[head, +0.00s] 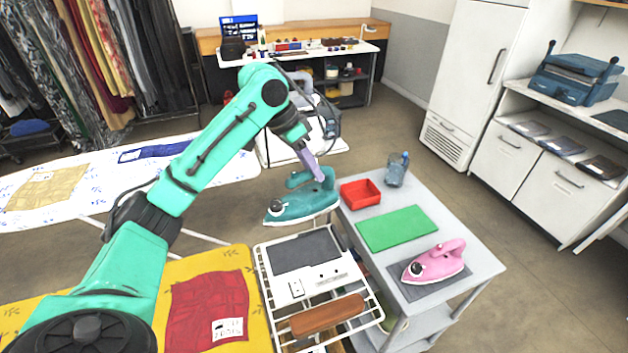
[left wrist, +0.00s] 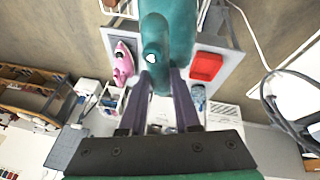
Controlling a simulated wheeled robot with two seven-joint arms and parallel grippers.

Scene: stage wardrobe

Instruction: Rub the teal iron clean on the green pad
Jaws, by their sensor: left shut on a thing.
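The teal iron (head: 300,207) is held in the air, just left of the grey cart's top in the head view. My left gripper (head: 318,177) is shut on its handle, and the iron's nose points left. In the left wrist view the teal iron (left wrist: 168,35) sits between the fingertips (left wrist: 160,75) and hides much of the cart. The green pad (head: 397,228) lies flat and bare in the middle of the cart top, to the right of the iron and apart from it. The soleplate is hidden. My right gripper is out of view.
On the grey cart (head: 482,262) stand a red tray (head: 361,193), a bluish clear container (head: 396,171) and a pink iron (head: 435,262) on a dark mat. A white rack (head: 266,290) stands to the cart's left. An ironing board (head: 105,180) lies further left.

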